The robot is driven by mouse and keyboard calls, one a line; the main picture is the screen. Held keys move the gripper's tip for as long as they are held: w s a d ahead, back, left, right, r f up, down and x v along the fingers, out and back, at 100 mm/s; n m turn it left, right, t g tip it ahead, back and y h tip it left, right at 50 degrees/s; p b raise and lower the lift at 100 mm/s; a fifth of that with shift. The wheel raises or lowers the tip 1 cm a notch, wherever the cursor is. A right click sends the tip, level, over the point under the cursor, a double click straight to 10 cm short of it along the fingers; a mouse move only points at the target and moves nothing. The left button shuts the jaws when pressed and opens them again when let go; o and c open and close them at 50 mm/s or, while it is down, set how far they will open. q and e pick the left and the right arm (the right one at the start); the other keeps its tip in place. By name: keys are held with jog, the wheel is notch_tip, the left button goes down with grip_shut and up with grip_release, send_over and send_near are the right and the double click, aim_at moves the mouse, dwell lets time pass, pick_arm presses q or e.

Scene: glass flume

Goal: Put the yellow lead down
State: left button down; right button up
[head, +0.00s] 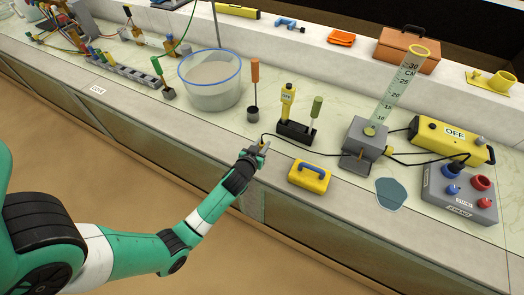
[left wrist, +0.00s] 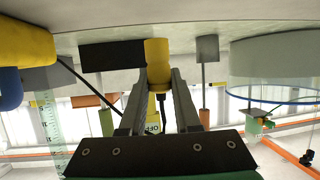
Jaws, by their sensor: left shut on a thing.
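My left gripper (head: 262,147) is over the bench's front strip, left of the yellow block with the blue handle. In the left wrist view its two fingers (left wrist: 159,76) are shut on the yellow end of the lead (left wrist: 158,54). A thin black cable (left wrist: 162,108) runs from that end. In the head view the black cable (head: 300,141) curves right across the bench towards the grey clamp block (head: 365,140). The yellow end is mostly hidden by the fingers there. I cannot tell whether it touches the bench. My right gripper is not in view.
A yellow block with a blue handle (head: 309,177) lies right of my gripper. Behind stand a black holder (head: 296,133), an orange-handled tool (head: 255,78) and a water basin (head: 210,95). A yellow OFF box (head: 450,139) and grey control box (head: 455,200) are farther right.

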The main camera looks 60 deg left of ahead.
pick_arm(q)
notch_tip(320, 180, down, 3)
jog(key=shift+f+b, duration=0.1)
jog(key=shift+b, duration=0.7)
jog(key=shift+f, duration=0.1)
jog(key=c, duration=0.6)
grip_release()
